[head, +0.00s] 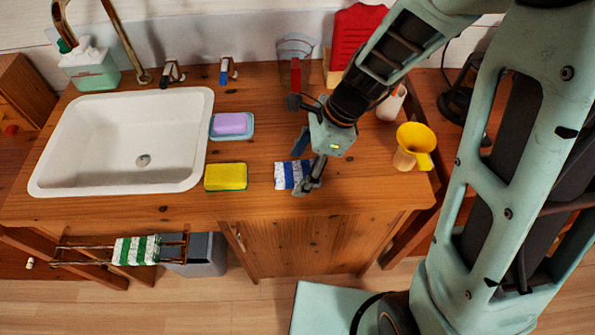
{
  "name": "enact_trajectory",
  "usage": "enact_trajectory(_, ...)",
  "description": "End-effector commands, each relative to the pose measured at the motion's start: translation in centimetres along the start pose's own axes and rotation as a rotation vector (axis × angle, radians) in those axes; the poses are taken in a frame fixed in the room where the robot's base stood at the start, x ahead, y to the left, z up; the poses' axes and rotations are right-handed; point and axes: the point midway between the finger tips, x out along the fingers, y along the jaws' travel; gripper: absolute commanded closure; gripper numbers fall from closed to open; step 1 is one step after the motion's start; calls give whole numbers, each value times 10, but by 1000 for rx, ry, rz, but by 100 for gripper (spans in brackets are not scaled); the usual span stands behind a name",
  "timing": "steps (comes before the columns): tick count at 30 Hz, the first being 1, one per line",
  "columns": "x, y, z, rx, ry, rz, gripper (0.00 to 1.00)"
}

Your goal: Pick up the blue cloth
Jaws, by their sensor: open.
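The blue cloth (283,176), blue and white striped, lies folded on the wooden counter (262,150) right of the yellow sponge. My gripper (305,171) is at its right end, with the fingers pointing down and apart. One finger shows beyond the cloth and the other in front at its right side. The gripper covers part of the cloth's right end. I cannot tell whether a finger touches it.
A yellow sponge (226,177) lies left of the cloth, and a purple soap (230,124) in a blue dish behind it. The white sink (60,150) is at left. A yellow funnel (416,138) stands at right. A green striped towel (137,250) hangs in front.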

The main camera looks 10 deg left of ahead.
Motion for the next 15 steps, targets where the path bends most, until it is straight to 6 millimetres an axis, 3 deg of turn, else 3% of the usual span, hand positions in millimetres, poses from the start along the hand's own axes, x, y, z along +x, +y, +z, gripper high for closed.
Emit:
enact_trajectory(11, 2, 0, -1, 0, 0, 1, 32)
enact_trajectory(15, 2, 0, -1, 0, 0, 0, 45)
